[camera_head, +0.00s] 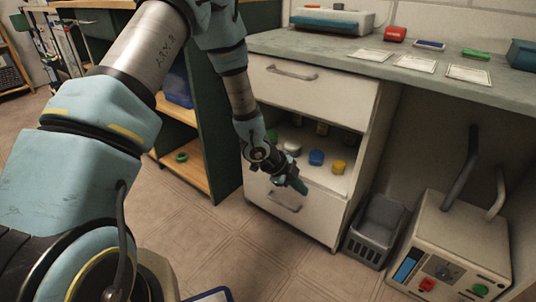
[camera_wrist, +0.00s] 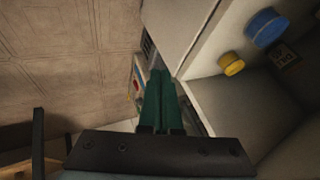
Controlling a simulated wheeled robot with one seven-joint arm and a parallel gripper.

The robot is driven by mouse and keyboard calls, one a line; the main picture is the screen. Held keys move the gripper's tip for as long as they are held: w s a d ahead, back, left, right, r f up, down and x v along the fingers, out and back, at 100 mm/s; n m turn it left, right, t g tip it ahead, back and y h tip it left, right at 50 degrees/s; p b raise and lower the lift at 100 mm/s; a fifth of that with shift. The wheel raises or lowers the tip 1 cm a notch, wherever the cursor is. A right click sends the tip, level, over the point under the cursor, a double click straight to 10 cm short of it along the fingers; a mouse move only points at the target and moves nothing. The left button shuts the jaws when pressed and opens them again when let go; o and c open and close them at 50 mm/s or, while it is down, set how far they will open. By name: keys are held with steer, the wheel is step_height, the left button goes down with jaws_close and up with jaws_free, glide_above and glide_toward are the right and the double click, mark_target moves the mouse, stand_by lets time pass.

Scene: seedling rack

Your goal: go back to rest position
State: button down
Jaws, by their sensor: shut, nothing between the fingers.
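My gripper (camera_head: 299,186) is in front of the white drawer cabinet (camera_head: 278,92), beside its open shelf and above the lower drawer handle. Its green fingers are together and hold nothing; they also show in the wrist view (camera_wrist: 158,88). My arm reaches from the left of the head view and angles down to the gripper. Whether the fingers touch the cabinet front, I cannot tell.
A blue object (camera_head: 316,158) and a yellow one (camera_head: 338,167) stand on the cabinet shelf. A grey basket (camera_head: 377,232) and a white machine with buttons (camera_head: 455,245) stand on the floor at right. Cards lie on the counter (camera_head: 340,42). Floor in front is mostly clear.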

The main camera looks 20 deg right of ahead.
steer(key=w+a+r+n+t+y, duration=0.2)
steer(key=w+a+r+n, duration=0.25)
steer(key=a, duration=0.35)
steer(key=w+a+r+n+t+y, duration=0.1)
steer(key=w+a+r+n, duration=0.35)
steer(key=a, duration=0.35)
steer(key=w+a+r+n+t+y, duration=0.2)
steer(key=w+a+r+n, duration=0.25)
steer(key=a, duration=0.35)
steer(key=s+a+r+n+g+y, duration=0.1)
steer(key=s+a+r+n, duration=0.35)
steer(key=a+n, duration=0.3)
steer(key=s+a+r+n+g+y, duration=0.1)
steer(key=s+a+r+n, duration=0.4)
steer(key=a, duration=0.4)
step_height(320, 180, up, 29)
steer(key=s+n+p, duration=0.1)
steer(key=s+p, duration=0.1)
steer(key=p, duration=2.8)
steer(key=shift+a+f+n, duration=0.15)
steer(key=shift+n, duration=0.15)
